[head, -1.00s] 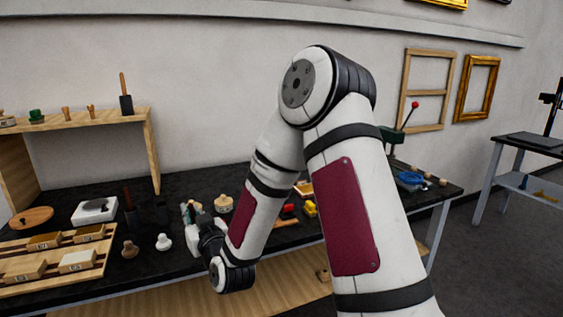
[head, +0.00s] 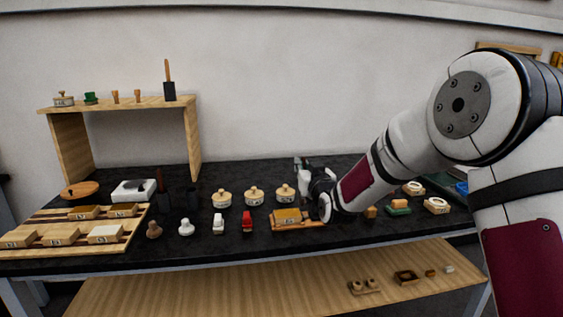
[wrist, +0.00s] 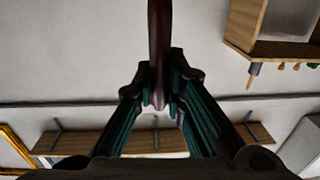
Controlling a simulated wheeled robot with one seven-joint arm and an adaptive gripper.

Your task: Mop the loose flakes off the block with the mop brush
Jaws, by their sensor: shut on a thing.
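My gripper (head: 302,172) is over the back middle of the bench in the head view. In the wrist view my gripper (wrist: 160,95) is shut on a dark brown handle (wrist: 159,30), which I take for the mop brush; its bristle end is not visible. A gold-brown block (head: 287,215) sits on a small wooden board (head: 290,228) at the bench front, in front of and below my gripper, apart from it. Loose flakes are too small to make out.
Three lidded jars (head: 253,196) stand in a row left of my gripper. Small red (head: 247,221) and white (head: 218,223) pieces stand left of the board. A wooden rack (head: 60,230) with numbered blocks lies far left. A wooden shelf (head: 120,103) stands behind.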

